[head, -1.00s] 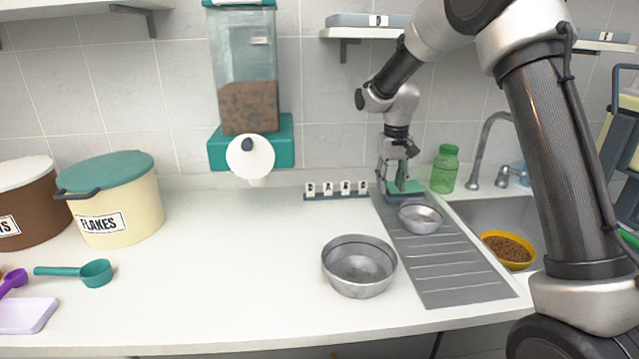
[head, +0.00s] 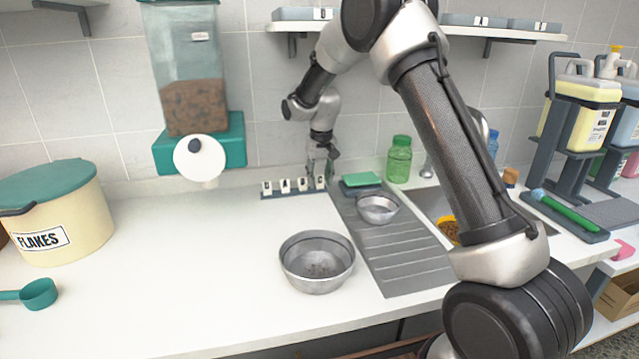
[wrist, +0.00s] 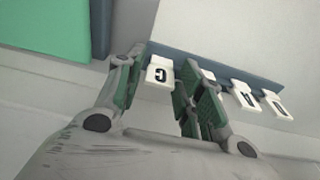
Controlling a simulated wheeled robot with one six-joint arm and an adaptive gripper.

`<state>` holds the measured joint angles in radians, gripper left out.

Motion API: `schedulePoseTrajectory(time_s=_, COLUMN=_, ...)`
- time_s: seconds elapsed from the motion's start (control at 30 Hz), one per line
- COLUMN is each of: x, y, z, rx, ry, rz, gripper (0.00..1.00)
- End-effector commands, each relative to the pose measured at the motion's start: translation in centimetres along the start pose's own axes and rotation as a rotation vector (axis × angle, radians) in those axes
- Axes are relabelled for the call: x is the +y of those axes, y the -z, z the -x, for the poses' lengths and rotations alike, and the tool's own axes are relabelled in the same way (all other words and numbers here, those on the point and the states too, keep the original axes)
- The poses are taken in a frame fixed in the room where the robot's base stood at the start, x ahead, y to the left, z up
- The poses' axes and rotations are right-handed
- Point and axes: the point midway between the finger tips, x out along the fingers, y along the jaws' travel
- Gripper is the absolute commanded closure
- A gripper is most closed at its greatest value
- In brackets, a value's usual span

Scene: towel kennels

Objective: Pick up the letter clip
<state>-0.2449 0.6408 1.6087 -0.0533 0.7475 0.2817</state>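Several small white letter clips stand in a row on a dark rail (head: 293,193) at the back of the counter. The rightmost clip (head: 319,182) in the head view bears a letter that looks like G or C; it also shows in the wrist view (wrist: 160,72). My gripper (head: 320,166) is just above and behind that clip. In the wrist view my gripper (wrist: 163,88) is open, with its green-padded fingers on either side of the clip. I cannot tell whether a finger touches it. The right finger partly hides the neighbouring clip (wrist: 208,76).
A green sponge (head: 361,180) and a small metal bowl (head: 377,209) are on the drainboard (head: 400,262) to the right. A larger metal bowl (head: 317,262) stands in front. A dispenser (head: 195,100) hangs at the left. A green bottle (head: 399,159) stands behind the drainboard.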

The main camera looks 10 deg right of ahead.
Motion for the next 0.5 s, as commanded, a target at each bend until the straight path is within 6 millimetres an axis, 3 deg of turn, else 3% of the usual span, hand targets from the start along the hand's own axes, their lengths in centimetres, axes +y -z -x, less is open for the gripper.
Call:
schedulePoseTrajectory(time_s=0.2, x=0.01, y=0.02, z=-0.29, rx=0.001, ry=0.000, rz=0.000, gripper=0.62)
schedulePoseTrajectory(time_s=0.33, x=0.01, y=0.01, z=-0.29, rx=0.001, ry=0.000, rz=0.000, gripper=0.83)
schedulePoseTrajectory(time_s=0.5, x=0.01, y=0.01, z=-0.27, rx=0.001, ry=0.000, rz=0.000, gripper=0.84)
